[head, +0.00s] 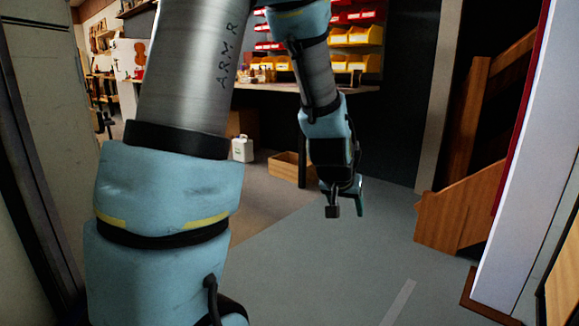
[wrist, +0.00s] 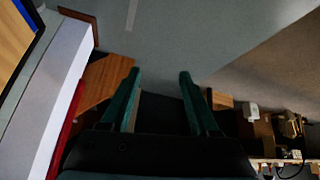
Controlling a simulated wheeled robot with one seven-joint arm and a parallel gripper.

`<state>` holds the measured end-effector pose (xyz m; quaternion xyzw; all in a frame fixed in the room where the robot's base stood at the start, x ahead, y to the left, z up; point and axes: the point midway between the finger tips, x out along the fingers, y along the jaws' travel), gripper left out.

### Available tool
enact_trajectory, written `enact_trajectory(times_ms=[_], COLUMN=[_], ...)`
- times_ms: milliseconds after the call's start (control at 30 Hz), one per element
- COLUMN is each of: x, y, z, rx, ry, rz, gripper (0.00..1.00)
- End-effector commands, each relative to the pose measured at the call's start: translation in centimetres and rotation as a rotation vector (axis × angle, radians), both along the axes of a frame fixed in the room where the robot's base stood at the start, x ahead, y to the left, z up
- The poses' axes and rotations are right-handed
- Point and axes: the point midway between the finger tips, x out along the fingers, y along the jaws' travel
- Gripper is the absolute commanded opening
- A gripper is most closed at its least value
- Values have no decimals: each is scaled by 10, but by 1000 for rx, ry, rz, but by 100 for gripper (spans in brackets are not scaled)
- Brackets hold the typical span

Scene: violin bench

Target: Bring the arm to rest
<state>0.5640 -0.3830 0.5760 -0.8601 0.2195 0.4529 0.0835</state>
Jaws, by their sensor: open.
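My arm fills the left and middle of the head view, bent over at the top with its end hanging down. My gripper (head: 345,205) hangs in the air above the grey floor, in front of the workbench. In the wrist view, the two dark green fingers of my gripper (wrist: 158,75) stand apart with nothing between them. The gripper is open and empty and touches nothing that I can see.
A workbench (head: 285,87) stands behind, with red and yellow bins (head: 355,37) above it. A wooden box (head: 290,165) and a white container (head: 242,148) are on the floor. Wooden steps (head: 460,215) and a white panel (head: 520,170) stand at right. The middle floor (head: 330,270) is clear.

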Motion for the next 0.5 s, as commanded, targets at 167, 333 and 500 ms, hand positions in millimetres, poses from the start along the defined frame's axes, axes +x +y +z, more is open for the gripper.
enact_trajectory(times_ms=[167,333,500], x=[-28,-65,-106], y=[107,173,223], z=[-8,-11,-12], rx=[88,142,182], ry=[183,321,448], rz=[153,261,361], gripper=[62,62,62])
